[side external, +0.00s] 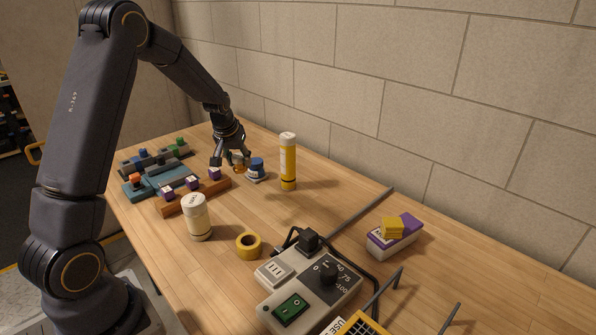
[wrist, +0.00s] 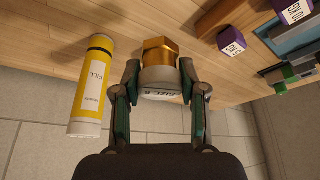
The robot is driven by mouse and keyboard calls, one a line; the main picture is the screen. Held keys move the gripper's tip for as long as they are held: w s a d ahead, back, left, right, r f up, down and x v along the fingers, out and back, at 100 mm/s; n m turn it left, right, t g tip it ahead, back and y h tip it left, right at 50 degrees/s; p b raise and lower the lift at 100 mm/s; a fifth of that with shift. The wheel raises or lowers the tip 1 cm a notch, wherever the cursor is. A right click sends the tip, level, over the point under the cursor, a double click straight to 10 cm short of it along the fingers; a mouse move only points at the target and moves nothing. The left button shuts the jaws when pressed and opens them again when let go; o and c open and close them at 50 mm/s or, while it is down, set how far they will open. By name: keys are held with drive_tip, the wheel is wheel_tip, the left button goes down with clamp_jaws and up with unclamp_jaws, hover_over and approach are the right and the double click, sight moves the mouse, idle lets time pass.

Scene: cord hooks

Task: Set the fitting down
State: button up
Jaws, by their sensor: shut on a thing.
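The fitting (wrist: 158,51) has a brass hex part and a pale grey round end with printed lettering. In the wrist view it sits between the two fingers of my gripper (wrist: 160,78), which is shut on it. In the side view my gripper (side external: 236,158) points down low over the far part of the table, and a bit of the brass fitting (side external: 238,168) shows at its fingertips. I cannot tell whether the fitting touches the table.
A wooden rail with purple blocks (side external: 193,183) and teal trays (side external: 157,181) lie left. A cream bottle (side external: 197,218), tape roll (side external: 248,246) and switch box (side external: 310,285) stand nearer.

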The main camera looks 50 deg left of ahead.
drive_tip(key=shift+s+a+f, duration=0.6)
drive_tip(key=shift+a+f, duration=0.15)
drive_tip(key=shift+f, duration=0.2)
drive_tip(key=shift+n, duration=0.3)
wheel_tip(320, 180, down, 4)
drive_tip(key=shift+f, duration=2.35)
drive_tip(key=shift+f, duration=0.2)
drive_tip(key=o, duration=1.2)
